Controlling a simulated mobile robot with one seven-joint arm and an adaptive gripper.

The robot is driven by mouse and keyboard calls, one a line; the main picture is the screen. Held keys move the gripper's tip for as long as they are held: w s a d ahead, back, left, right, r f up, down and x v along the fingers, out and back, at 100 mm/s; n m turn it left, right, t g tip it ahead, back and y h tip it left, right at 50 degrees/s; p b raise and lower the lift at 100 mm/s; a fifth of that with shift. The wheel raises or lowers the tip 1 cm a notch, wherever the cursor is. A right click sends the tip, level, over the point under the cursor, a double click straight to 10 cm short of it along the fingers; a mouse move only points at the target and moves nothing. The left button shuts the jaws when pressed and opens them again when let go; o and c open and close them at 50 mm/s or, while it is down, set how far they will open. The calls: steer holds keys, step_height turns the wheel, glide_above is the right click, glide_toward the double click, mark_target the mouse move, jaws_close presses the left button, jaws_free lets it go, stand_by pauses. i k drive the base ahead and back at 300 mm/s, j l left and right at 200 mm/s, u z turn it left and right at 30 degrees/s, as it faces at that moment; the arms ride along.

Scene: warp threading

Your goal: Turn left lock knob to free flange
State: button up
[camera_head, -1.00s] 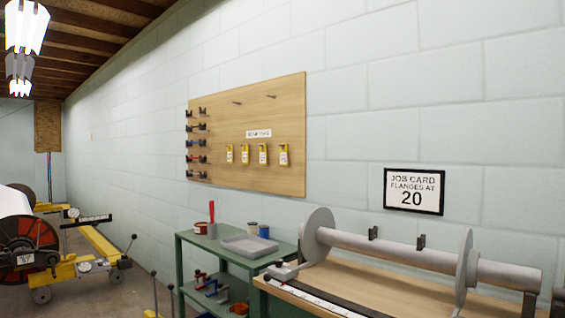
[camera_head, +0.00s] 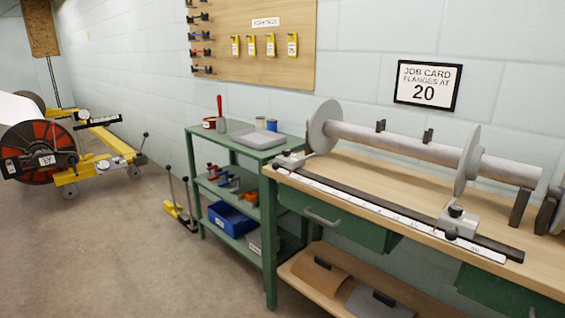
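The grey beam tube (camera_head: 387,143) lies along the back of the wooden workbench, with a round left flange (camera_head: 324,127) and a round right flange (camera_head: 467,159) on it. A small grey block with a dark knob or lever (camera_head: 289,158) sits at the bench's left end, beside the left flange. A similar block with a black knob (camera_head: 456,211) sits by the right flange on a dark rail. Which part is the left lock knob is too small to tell for sure. My gripper is not in view.
A white scale (camera_head: 375,212) runs along the bench front. A green shelf cart (camera_head: 247,150) with a grey tray stands left of the bench. A job card on the wall (camera_head: 428,84) reads flanges at 20. The floor at left (camera_head: 110,240) is clear, with yellow machinery farther back.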

mark_target(286, 153)
steer(key=i+l+u, duration=0.1)
steer(key=u, duration=0.35)
steer(key=i+l+u, duration=0.15)
steer(key=u, duration=0.25)
steer(key=i+l+u, duration=0.25)
steer(key=i+l, duration=0.2)
steer(key=l, duration=0.3)
steer(key=i+l+u, duration=0.15)
steer(key=l, duration=0.2)
steer(key=i+l, duration=0.3)
steer(key=l, duration=0.25)
